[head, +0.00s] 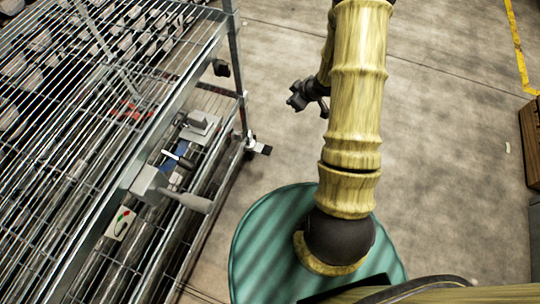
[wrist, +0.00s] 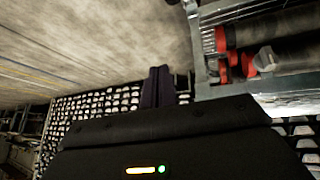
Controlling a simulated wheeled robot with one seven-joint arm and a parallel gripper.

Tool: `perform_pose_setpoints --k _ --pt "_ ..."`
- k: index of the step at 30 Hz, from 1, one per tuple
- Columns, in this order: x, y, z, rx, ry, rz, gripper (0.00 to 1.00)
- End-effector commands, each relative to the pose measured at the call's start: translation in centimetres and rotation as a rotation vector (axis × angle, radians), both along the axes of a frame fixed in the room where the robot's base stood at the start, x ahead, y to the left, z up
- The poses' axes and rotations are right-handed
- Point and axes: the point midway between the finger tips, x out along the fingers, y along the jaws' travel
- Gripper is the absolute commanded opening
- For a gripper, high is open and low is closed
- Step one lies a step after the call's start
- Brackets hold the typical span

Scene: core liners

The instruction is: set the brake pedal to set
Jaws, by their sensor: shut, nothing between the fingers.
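A grey flat pedal-like plate (head: 200,124) is on the lower part of the wire cart at the left of the head view. Close to it are a blue part with a short pale-tipped lever (head: 178,158) and a grey box with a grey handle (head: 190,201). I cannot tell for sure which of these is the brake pedal, nor its setting. My gripper (head: 304,95) is to the right of the cart, apart from it, over the floor. In the wrist view my gripper's dark fingers (wrist: 158,87) are shut together, with nothing between them.
The wire cart (head: 170,100) has upright posts, wire shelves and a caster (head: 259,147). A small card with red and green marks (head: 120,223) hangs by the grey box. Red fittings (wrist: 222,42) show in the wrist view. Open concrete floor (head: 440,120) lies right of the cart.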

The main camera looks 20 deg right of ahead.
Motion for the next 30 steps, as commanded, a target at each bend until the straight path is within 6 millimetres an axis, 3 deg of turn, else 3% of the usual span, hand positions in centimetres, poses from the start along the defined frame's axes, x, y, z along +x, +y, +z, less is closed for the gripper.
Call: perform_pose_setpoints --k 1,3,9,13,18,30 --pt "-0.1 0.0 -3.8 0.020 -0.003 0.024 0.00" --pt "-0.2 0.1 -6.8 0.049 -0.011 0.059 0.00" --pt "-1.2 0.8 -15.3 0.146 -0.035 0.165 0.00" --pt "-2.1 1.3 -19.4 0.208 -0.050 0.220 0.00" --pt "-2.7 1.6 -21.5 0.250 -0.061 0.258 0.00" --pt "-2.7 1.8 -21.5 0.254 -0.061 0.261 0.00"
